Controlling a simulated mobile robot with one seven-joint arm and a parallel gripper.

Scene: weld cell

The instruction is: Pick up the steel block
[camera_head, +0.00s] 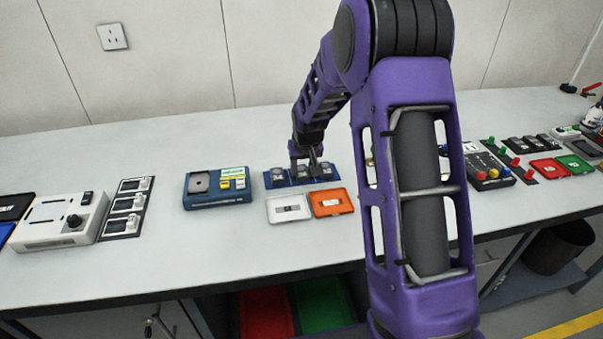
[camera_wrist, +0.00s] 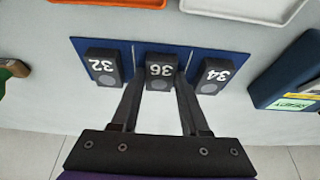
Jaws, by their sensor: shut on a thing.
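Three dark grey blocks with white numbers stand in a row on a blue mat (camera_wrist: 130,50). The middle block, marked 36 (camera_wrist: 160,72), is between the fingers of my gripper (camera_wrist: 158,80), one finger on each side, and they are shut on it. I cannot tell whether it is clear of the mat. The blocks marked 32 (camera_wrist: 103,66) and 34 (camera_wrist: 213,75) stand apart on either side. In the head view my gripper (camera_head: 308,163) is over the mat (camera_head: 274,183) and partly hides the blocks. No label names a steel block.
A white tray (camera_head: 275,215) and an orange tray (camera_head: 345,208) lie just in front of the mat. A blue device (camera_head: 205,200) stands to its left, a white machine (camera_head: 45,232) further left. Bare bench lies behind the mat.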

